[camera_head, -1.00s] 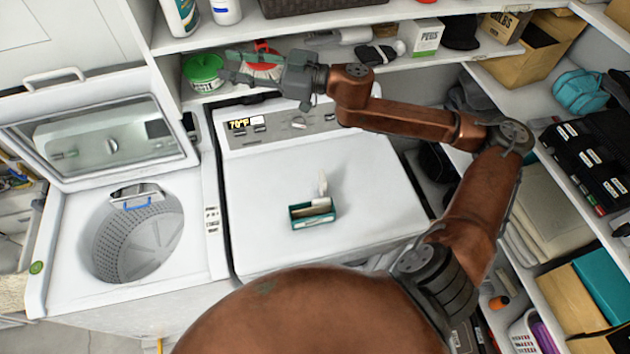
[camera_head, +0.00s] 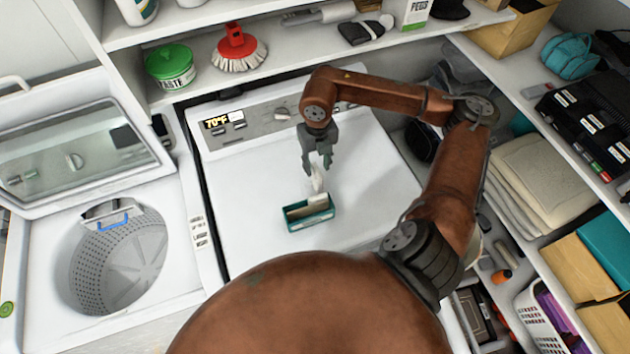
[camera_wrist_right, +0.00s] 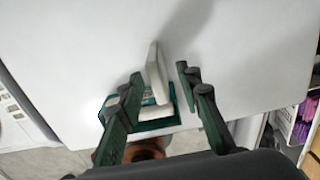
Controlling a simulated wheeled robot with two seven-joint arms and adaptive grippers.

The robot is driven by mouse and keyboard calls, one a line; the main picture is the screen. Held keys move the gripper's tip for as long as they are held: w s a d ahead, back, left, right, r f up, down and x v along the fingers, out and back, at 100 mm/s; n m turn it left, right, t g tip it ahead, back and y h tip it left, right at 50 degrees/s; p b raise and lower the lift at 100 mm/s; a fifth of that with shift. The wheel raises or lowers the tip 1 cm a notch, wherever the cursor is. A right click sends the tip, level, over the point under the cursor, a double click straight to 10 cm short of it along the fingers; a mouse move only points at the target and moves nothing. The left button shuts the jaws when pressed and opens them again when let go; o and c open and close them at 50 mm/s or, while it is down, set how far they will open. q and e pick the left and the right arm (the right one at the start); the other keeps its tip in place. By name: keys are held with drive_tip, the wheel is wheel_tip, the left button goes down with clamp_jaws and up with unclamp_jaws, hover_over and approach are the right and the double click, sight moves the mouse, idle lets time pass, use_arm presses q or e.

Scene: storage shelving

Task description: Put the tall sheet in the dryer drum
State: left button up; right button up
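A tall white sheet (camera_head: 317,181) stands up out of a small teal box (camera_head: 313,222) on the closed white top of the right-hand machine. In the right wrist view the sheet (camera_wrist_right: 155,68) rises from the teal box (camera_wrist_right: 170,122), with another pale piece lower in it. My right gripper (camera_head: 319,166) points down just above the sheet. Its two fingers are apart, with the sheet showing between them in the wrist view (camera_wrist_right: 160,75); I see no finger clearly touching it. A perforated drum (camera_head: 90,270) lies open in the left-hand machine. My left gripper is out of view.
The left machine's lid (camera_head: 75,150) is raised. A shelf behind holds a green tub (camera_head: 171,68), a red brush (camera_head: 238,48) and a black item (camera_head: 360,32). The white machine top (camera_head: 250,180) around the box is clear. Loaded shelves stand on the right.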

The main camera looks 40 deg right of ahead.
sight(317, 182)
drive_tip(key=shift+a+f, duration=0.1)
drive_tip(key=shift+f, duration=0.55)
drive_tip(key=shift+w+f, duration=0.1)
drive_tip(key=shift+f, duration=0.35)
drive_tip(key=f, duration=0.1)
drive_tip(key=f+p, duration=0.1)
drive_tip(key=f, duration=0.3)
drive_tip(key=shift+s+a, duration=0.25)
drive_tip(key=shift+s, duration=0.1)
drive_tip(key=shift+f, duration=0.5)
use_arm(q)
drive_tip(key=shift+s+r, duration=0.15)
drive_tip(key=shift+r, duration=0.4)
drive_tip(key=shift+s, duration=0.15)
use_arm(e)
drive_tip(key=shift+c, duration=0.7)
drive_tip(key=shift+c, duration=0.7)
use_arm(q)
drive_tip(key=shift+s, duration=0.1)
use_arm(e)
clamp_jaws()
